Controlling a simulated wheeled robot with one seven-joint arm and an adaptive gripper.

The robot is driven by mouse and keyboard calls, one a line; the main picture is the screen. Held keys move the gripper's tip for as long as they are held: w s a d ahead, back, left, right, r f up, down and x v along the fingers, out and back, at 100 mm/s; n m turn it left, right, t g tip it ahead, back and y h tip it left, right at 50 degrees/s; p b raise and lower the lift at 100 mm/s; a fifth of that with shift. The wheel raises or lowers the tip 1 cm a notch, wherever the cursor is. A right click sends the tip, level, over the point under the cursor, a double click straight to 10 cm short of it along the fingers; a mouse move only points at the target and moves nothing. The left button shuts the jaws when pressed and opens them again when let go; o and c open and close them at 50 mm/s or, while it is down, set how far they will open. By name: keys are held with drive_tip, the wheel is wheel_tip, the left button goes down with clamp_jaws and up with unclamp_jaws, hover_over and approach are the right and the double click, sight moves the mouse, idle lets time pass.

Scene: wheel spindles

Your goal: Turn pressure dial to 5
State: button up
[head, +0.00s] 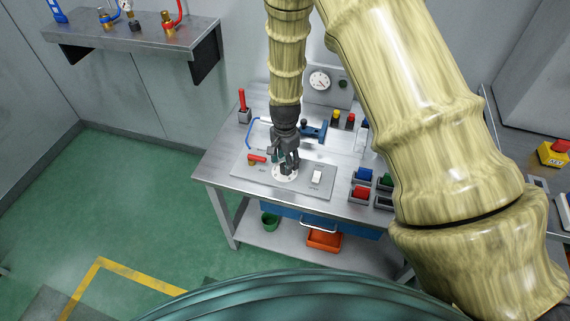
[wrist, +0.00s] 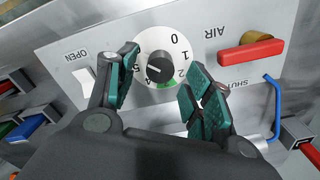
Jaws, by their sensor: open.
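The pressure dial (wrist: 174,40) is a white round face with printed numbers from 0 to 5 and a green band near 2. Its black knob (wrist: 160,68) sits in the middle, with a pale mark that seems to point left, towards the 4 and 5 side. My gripper (wrist: 158,72) is open, with one green-padded finger on each side of the knob. I cannot tell whether a pad touches it. In the head view my gripper (head: 286,160) reaches down over the dial (head: 285,175), hiding part of it.
On the same panel are a red-handled AIR valve (wrist: 250,53) to the right and a white rocker switch (wrist: 86,80) to the left. A wall gauge (head: 319,81) is behind.

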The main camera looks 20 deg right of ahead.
drive_tip(key=shift+f, duration=1.45)
drive_tip(key=c, duration=1)
